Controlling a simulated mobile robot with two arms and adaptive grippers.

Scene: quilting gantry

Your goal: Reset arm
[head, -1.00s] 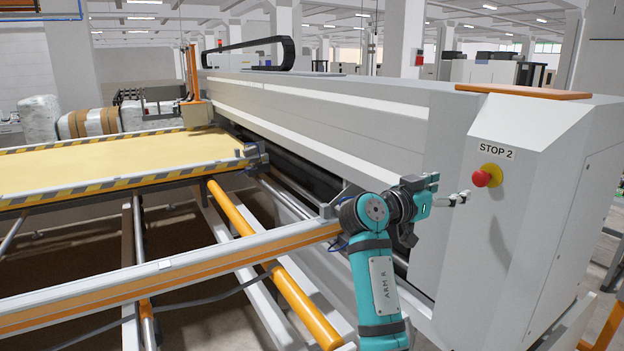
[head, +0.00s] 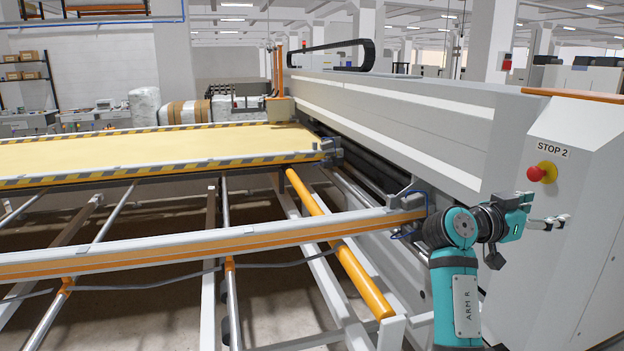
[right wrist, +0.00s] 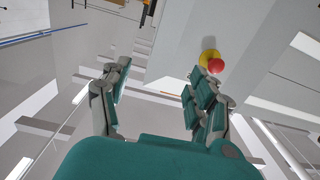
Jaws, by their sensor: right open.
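My right arm, teal and black and marked ARM R, rises from the bottom right of the head view. Its gripper (head: 558,221) is open and empty, below and slightly right of the red stop button (head: 542,173) in the picture. In the right wrist view the two fingers (right wrist: 157,82) stand apart with nothing between them. The red button on its yellow base (right wrist: 215,65) shows there beyond the right finger. A gap between finger and button cannot be judged exactly. My left arm and gripper are not in view.
The long grey quilting machine (head: 430,125) with its STOP 2 housing stands close on the right. A frame rail (head: 200,247) with an orange stripe crosses in front, ending near my right arm. Beyond lies a yellow bed (head: 150,148) with striped edges.

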